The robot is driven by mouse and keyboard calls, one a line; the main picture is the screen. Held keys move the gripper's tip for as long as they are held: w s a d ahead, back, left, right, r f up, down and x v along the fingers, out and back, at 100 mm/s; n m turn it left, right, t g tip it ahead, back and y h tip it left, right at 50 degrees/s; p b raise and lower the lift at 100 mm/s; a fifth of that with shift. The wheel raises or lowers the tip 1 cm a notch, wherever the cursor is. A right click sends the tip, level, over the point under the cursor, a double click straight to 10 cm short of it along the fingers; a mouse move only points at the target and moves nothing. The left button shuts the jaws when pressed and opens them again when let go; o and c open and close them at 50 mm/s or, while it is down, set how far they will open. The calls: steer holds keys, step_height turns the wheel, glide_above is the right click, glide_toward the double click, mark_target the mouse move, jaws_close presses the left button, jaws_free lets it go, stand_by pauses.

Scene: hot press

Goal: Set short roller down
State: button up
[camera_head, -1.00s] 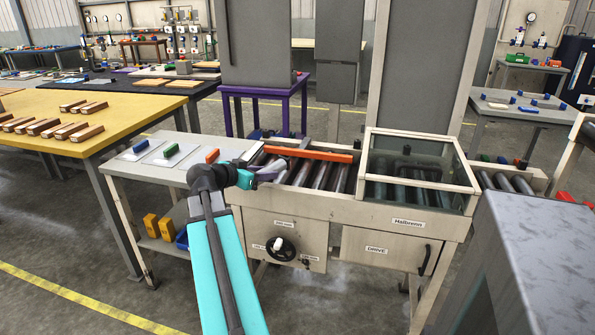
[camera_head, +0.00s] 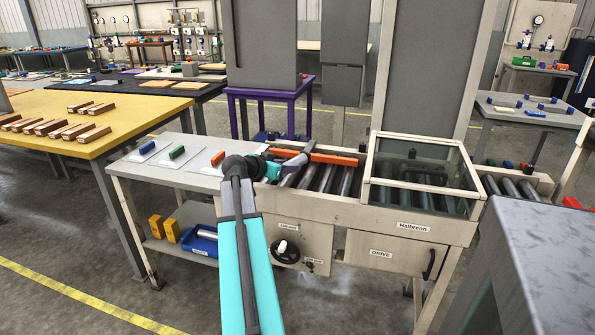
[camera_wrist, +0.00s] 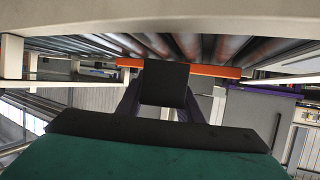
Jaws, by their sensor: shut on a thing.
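My gripper (camera_head: 299,158) is over the left end of the roller bed (camera_head: 340,182), close to the orange bar (camera_head: 330,158). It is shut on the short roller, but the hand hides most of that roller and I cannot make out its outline. In the wrist view, purple fingers (camera_wrist: 165,106) show on both sides of a dark block (camera_wrist: 164,84), with the orange bar (camera_wrist: 212,71) crossing just beyond. Several bed rollers (camera_wrist: 190,45) show behind the bar. I cannot tell whether the held roller touches the bed.
A glazed guard (camera_head: 425,170) covers the bed's right part. A side table (camera_head: 135,170) with blue, green and orange blocks stands left of the bed. A blue tray (camera_head: 200,243) holding a grey cylinder is on its lower shelf. A grey cabinet (camera_head: 530,260) is at right front.

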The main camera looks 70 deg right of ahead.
glide_above(298, 176)
steer(key=shift+d+f, duration=0.1)
steer(key=shift+f, duration=0.15)
steer(key=shift+f, duration=1.8)
steer(key=shift+f, duration=0.1)
steer(key=o, duration=1.3)
steer(key=v, duration=1.2)
steer(key=shift+w, duration=0.1)
